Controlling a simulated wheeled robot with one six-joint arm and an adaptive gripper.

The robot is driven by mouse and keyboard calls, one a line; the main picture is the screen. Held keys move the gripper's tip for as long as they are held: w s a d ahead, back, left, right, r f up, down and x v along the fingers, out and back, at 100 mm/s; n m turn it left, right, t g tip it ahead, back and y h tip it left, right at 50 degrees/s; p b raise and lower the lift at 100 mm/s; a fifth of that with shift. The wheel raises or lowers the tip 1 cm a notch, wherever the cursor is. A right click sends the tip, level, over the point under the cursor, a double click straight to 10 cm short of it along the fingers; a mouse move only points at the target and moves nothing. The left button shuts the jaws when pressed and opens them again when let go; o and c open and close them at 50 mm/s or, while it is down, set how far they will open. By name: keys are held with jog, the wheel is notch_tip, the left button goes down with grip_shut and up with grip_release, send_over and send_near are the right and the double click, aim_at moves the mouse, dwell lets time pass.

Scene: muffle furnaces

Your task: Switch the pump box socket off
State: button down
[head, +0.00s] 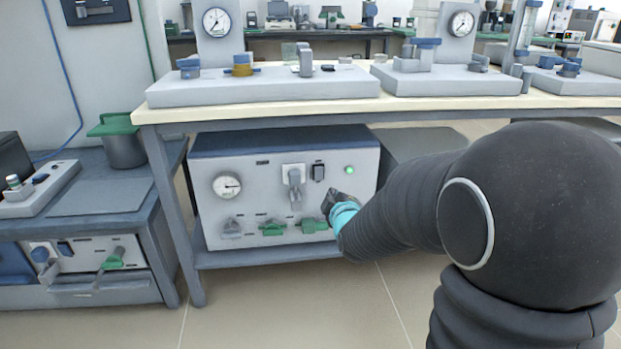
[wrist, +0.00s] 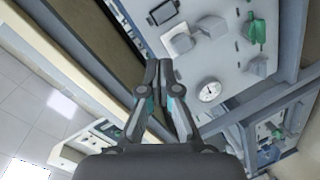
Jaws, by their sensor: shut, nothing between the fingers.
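The pump box (head: 265,178) is a grey-white panelled unit on the shelf under the bench. Its socket (head: 293,170) is a pale plate with a grey plug in it. A dark rocker switch (head: 318,171) sits just right of the socket, and a green light (head: 350,170) glows further right. My gripper (head: 328,201) is shut and empty, below and right of the switch in the head view. In the wrist view, the shut fingers (wrist: 164,76) appear apart from the panel; the switch (wrist: 163,12) and plug (wrist: 182,42) show above them.
A round gauge (head: 227,185) and several valves with grey and green handles (head: 273,227) are on the panel. The bench top (head: 420,109) overhangs the box, and a bench leg (head: 174,210) stands at its left. Floor in front is clear.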

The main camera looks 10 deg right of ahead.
aim_at(319, 171)
jog(key=w+f+n+t+b, duration=0.2)
jog(key=w+f+n+t, duration=0.2)
jog(key=f, duration=0.3)
jog(key=shift+w+f+n+b, duration=0.35)
jog(key=shift+w+n, duration=0.3)
jog(key=shift+n, duration=0.05)
jog(key=w, duration=0.4)
jog(key=w+r, duration=0.1)
jog(key=w, duration=0.4)
jog(key=w+r, duration=0.1)
jog(key=w, duration=0.3)
jog(key=shift+w, duration=0.4)
